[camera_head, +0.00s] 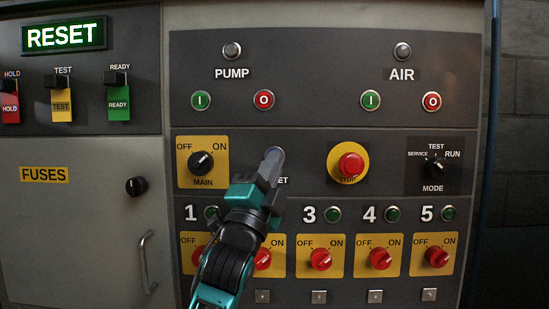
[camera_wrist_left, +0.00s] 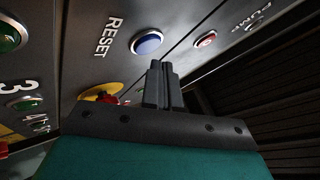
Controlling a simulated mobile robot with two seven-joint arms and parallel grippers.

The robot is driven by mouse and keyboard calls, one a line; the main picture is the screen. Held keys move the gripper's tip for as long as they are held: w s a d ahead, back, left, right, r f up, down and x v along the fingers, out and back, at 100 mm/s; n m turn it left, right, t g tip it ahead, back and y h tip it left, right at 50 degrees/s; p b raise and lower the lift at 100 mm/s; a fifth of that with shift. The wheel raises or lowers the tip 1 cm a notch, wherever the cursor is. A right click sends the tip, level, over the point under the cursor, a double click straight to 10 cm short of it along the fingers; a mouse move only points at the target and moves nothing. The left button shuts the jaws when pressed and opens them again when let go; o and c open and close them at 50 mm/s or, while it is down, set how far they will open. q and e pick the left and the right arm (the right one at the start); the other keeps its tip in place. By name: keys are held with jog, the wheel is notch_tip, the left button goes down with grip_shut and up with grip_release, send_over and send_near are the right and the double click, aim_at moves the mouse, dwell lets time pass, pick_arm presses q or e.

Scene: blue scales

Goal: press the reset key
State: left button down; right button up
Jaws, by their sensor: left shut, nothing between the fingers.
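The reset key is a round blue button (camera_wrist_left: 147,42) in a silver ring, beside the word RESET in the left wrist view. In the head view my left gripper (camera_head: 272,160) hides it, and only the letters ET of its label (camera_head: 283,181) show. My left gripper is shut and empty, its fingers pointing at the panel. In the left wrist view its fingertips (camera_wrist_left: 160,66) lie just below the blue button in the picture, seemingly a little apart from it. I cannot tell the exact gap. My right gripper is in neither view.
A red stop button (camera_head: 351,165) on a yellow disc is right of the gripper. The MAIN switch (camera_head: 201,163) is to its left. Red rotary switches (camera_head: 321,259) line the row below. A lit green RESET sign (camera_head: 63,36) hangs at upper left.

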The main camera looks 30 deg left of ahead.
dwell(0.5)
pick_arm(q)
jog(key=shift+w+a, duration=0.25)
jog(key=shift+w, duration=0.15)
jog(key=shift+w+a, duration=0.2)
jog(key=shift+w, duration=0.1)
dwell(0.5)
jog(key=shift+s+d, duration=0.1)
dwell(0.4)
jog(key=shift+s+d+p, duration=0.3)
jog(key=shift+s, duration=0.25)
jog(key=s+d, duration=0.1)
jog(key=s, duration=0.2)
jog(key=s+d, duration=0.1)
jog(key=shift+s+d+p, duration=0.15)
jog(key=shift+d+p, duration=0.15)
jog(key=shift+d, duration=0.05)
dwell(0.7)
